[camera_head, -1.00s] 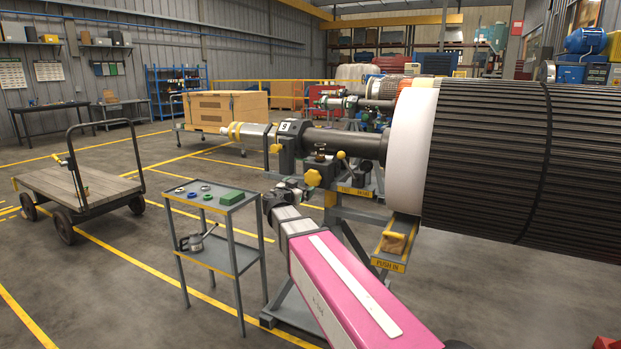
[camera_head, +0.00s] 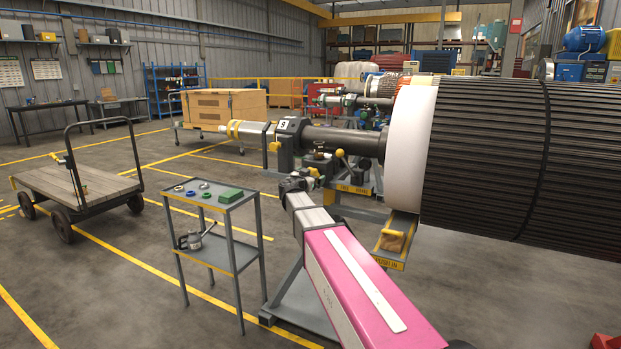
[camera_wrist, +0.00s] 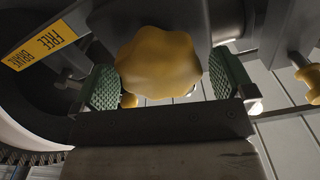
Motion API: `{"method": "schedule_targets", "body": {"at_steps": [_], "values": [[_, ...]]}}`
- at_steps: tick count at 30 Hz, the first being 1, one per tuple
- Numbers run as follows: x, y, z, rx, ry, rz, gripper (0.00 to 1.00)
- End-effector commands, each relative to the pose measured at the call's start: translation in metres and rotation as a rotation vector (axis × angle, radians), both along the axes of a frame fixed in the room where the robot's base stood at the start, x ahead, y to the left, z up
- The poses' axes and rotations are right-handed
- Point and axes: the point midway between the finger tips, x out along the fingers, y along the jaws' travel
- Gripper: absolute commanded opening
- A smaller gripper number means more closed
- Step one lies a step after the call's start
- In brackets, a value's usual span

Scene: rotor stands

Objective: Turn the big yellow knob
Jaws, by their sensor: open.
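The big yellow knob (camera_wrist: 158,64) has a lobed edge and fills the upper middle of the wrist view. My gripper (camera_wrist: 167,82) is open, with one green ribbed pad on each side of the knob. In the head view, only a small part of the knob (camera_head: 313,172) shows above my wrist, on the front of the rotor stand (camera_head: 330,168). My fingers are hidden there behind the wrist.
A yellow-and-black label plate (camera_wrist: 38,46) is at the upper left of the wrist view. A smaller yellow knob (camera_head: 275,147) and a yellow ball-ended lever (camera_head: 340,153) are on the stand. A tool trolley (camera_head: 215,200) stands left of my arm. The ribbed rotor (camera_head: 520,160) is at right.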

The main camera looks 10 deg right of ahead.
Motion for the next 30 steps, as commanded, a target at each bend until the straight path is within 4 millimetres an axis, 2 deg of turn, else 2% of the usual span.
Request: {"method": "schedule_targets", "body": {"at_steps": [5,9,10,20,30], "values": [[-0.0002,0.0,0.0,0.0,0.0,0.0,1.0],[-0.0003,0.0001,0.0,0.0,0.0,0.0,0.54],[-0.0003,0.0001,0.0,0.0,0.0,0.0,0.51],[-0.0003,0.0001,0.0,-0.024,0.018,-0.001,0.51],[0.0002,0.0009,0.0,-0.19,0.138,-0.001,0.51]]}}
